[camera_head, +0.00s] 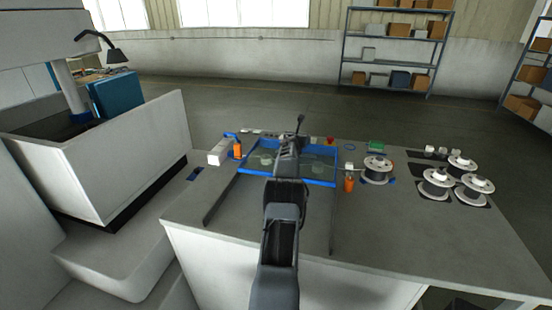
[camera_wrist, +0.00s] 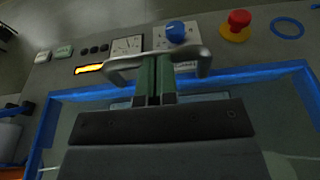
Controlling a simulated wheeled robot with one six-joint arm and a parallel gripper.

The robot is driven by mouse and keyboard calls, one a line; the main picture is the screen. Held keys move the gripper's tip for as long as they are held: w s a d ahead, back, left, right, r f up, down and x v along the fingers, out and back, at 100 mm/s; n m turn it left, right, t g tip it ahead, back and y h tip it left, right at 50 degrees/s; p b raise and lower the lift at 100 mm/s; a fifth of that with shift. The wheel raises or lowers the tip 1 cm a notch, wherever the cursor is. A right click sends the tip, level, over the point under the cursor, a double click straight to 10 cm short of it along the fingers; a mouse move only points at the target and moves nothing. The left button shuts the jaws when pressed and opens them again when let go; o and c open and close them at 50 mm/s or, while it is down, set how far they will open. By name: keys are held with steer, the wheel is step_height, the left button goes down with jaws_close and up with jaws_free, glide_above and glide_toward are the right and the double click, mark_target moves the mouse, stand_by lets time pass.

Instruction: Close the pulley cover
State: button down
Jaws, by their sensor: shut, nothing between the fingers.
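The pulley cover, a blue-edged frame with see-through panes (camera_head: 320,183), is on the grey bench in the head view, partly hidden by my arm. Pale round shapes show through its panes. In the wrist view its blue edge (camera_wrist: 302,88) runs along the far side and both sides. A grey metal bar handle (camera_wrist: 195,58) crosses the upper middle of the wrist view. My gripper (camera_wrist: 156,62) is shut and empty, its greenish fingers overlapping the handle in view. I cannot tell whether they touch it. In the head view my arm hides the fingertips.
Two dark rails (camera_head: 332,225) run from the frame toward the bench front. Beyond the frame are a dial, blue knob (camera_wrist: 176,33) and red button (camera_wrist: 238,22). Wire spools (camera_head: 376,170) and an orange bottle (camera_head: 349,184) stand right. The bench's front right is clear.

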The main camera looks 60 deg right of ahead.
steer(key=shift+d, duration=0.35)
steer(key=shift+r+p, duration=0.3)
steer(key=shift+r, duration=0.05)
steer(key=shift+w+r, duration=0.15)
steer(key=shift+r, duration=0.05)
steer(key=shift+a+f+b, duration=0.1)
steer(key=shift+b, duration=0.35)
steer(key=shift+a+f+b, duration=0.2)
steer(key=shift+f+b, duration=0.2)
steer(key=shift+b, duration=0.8)
steer(key=b+v, duration=1)
steer(key=v, duration=0.1)
steer(key=shift+s+a, duration=0.3)
steer(key=shift+b+v, duration=0.35)
steer(key=shift+v, duration=0.6)
steer(key=shift+r, duration=0.1)
